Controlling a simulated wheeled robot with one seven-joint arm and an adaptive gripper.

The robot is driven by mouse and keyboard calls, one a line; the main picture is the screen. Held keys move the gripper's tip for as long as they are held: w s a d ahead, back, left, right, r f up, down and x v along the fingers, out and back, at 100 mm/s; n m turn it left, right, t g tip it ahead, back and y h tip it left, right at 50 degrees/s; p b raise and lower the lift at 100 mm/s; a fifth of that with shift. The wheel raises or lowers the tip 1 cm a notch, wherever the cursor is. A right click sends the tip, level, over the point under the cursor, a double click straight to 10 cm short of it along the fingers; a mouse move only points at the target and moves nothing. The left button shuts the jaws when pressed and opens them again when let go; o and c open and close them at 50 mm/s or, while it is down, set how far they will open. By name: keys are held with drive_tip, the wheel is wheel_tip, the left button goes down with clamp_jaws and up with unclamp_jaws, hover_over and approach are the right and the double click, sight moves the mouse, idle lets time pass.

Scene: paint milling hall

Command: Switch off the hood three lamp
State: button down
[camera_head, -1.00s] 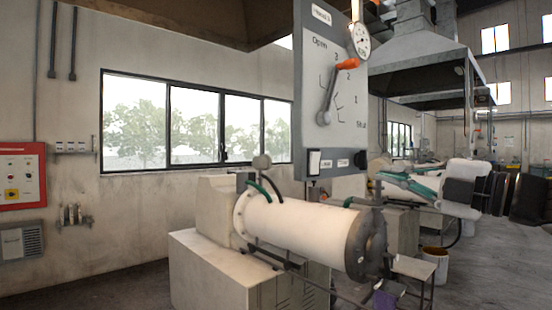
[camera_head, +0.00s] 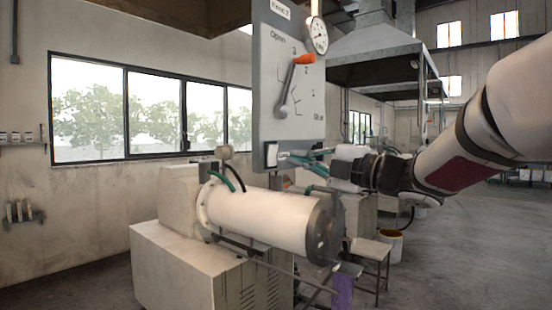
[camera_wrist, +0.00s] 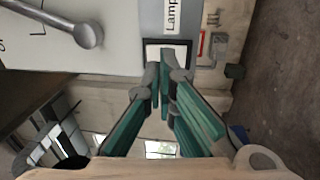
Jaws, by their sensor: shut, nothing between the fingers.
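The grey hood panel (camera_head: 268,80) carries a "Hood 3" label, a lever (camera_head: 288,95) with an orange grip, and a round gauge (camera_head: 319,34). The lamp switch (camera_head: 271,155), a white rocker in a dark frame, sits at the panel's lower edge. In the wrist view the switch (camera_wrist: 180,52) is beside a label reading "Lamp" (camera_wrist: 172,14). My gripper (camera_wrist: 165,72) is shut and empty, its green fingers at the switch and covering part of it. I cannot tell whether the tips touch it. In the head view my gripper (camera_head: 290,156) reaches in from the right.
A white cylindrical mill (camera_head: 260,215) on a pale base stands below the panel. A small stool (camera_head: 370,250) and a white bucket (camera_head: 388,246) are to its right. Windows (camera_head: 150,108) line the wall behind. Open floor lies at the right.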

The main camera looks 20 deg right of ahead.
sight(275, 151)
drive_tip(key=shift+p+x, duration=0.4)
drive_tip(key=shift+x, duration=1.7)
drive_tip(key=shift+w+a+r, duration=0.15)
drive_tip(key=shift+w+a, duration=0.05)
drive_tip(key=shift+w, duration=0.05)
drive_tip(key=shift+s, duration=0.15)
